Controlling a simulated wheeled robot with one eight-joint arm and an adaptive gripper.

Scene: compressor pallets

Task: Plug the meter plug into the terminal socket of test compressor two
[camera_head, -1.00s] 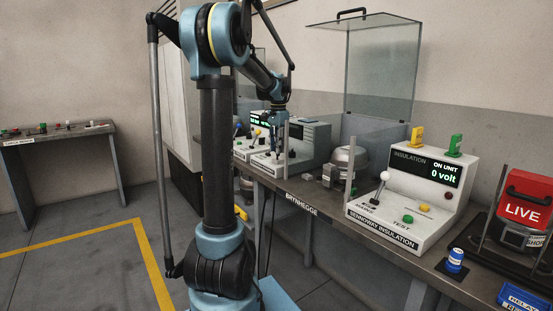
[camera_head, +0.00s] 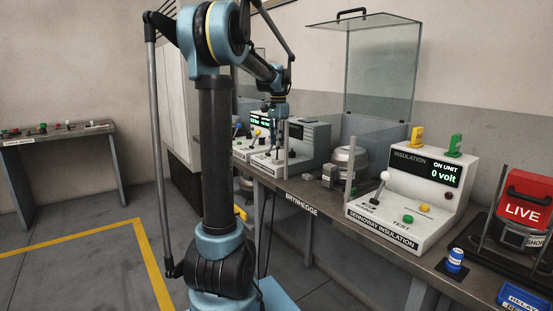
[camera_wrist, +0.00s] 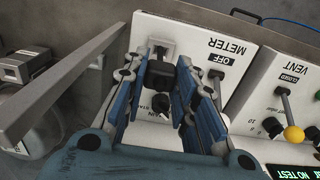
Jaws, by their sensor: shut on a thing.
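My gripper (camera_wrist: 170,95) points down over the white panel marked METER (camera_wrist: 205,30). A black plug (camera_wrist: 160,74) sits between its blue fingers, and the fingers are closed on it. The plug is against a light grey socket block (camera_wrist: 161,47) on that panel; I cannot tell whether it is seated in it. In the head view my gripper (camera_head: 274,125) is small, over the far bench. A silver compressor (camera_head: 350,160) stands behind the glass; a part of one shows in the wrist view (camera_wrist: 42,125). I cannot tell which is compressor two, and its terminal socket is not clear.
A tall glass guard (camera_head: 380,70) stands behind. A VENT lever (camera_wrist: 288,105) with a yellow knob is right of the gripper.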

